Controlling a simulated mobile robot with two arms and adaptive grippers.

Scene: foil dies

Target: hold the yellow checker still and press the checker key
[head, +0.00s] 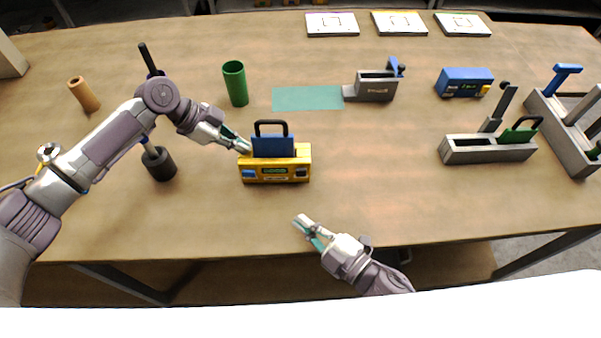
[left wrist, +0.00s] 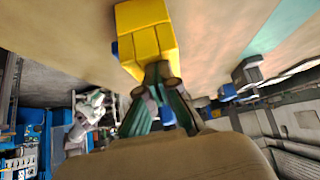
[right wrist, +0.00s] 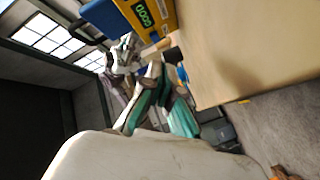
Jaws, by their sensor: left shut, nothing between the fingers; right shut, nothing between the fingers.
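The yellow checker (head: 247,163) stands on the table left of the middle. A blue block (head: 272,146) with a black handle (head: 271,124) sits in its top.
A green cup (head: 235,84), a brown cylinder (head: 83,94) and a dark round holder (head: 159,164) stand to the left. A teal mat (head: 307,98) and grey fixture (head: 376,88) lie behind. A blue box (head: 464,83) and grey holders (head: 488,150) are right.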

